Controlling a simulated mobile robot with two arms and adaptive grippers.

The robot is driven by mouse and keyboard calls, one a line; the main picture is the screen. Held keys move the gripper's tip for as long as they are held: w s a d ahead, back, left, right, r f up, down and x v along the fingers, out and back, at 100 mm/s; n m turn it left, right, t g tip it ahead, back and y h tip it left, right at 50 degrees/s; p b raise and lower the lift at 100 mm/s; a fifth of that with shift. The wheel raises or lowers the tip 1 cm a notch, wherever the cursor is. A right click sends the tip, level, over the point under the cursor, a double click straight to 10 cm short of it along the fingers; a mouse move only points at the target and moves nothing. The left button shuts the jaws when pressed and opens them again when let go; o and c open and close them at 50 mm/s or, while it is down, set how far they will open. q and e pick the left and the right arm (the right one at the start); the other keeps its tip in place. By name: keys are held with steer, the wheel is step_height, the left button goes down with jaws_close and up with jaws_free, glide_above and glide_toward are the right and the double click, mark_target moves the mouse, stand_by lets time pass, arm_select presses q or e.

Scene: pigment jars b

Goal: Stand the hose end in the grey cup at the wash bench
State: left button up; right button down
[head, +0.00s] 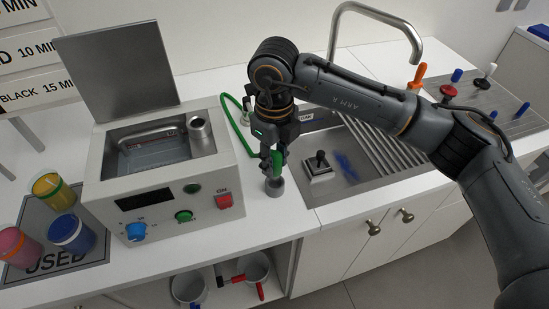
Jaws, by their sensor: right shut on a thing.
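The grey cup (275,188) is small and stands on the white worktop between the wash unit and the sink. My right gripper (271,163) points down directly above the cup and is shut on the hose end (279,157), a green piece between its fingers. The green hose (238,127) loops behind the gripper along the right side of the wash unit. The fingers hide the lower tip of the hose end, so I cannot tell whether it is inside the cup or just above it. My left gripper is not in view.
The wash unit (160,205) with raised lid (115,70) stands close left of the cup. The sink (345,165) and tap (375,12) lie right. Yellow (50,190), blue (72,234) and pink (15,245) jars stand on the USED mat (85,262). The worktop's front edge is near.

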mark_target(275, 172)
steer(key=shift+b, duration=0.35)
steer(key=shift+f+b, duration=2)
steer(key=shift+f, duration=0.1)
steer(key=c, duration=1)
jaws_free()
steer(key=shift+o, duration=0.2)
steer(key=shift+r, duration=0.1)
step_height(275, 172, up, 12)
steer(key=shift+f, duration=0.1)
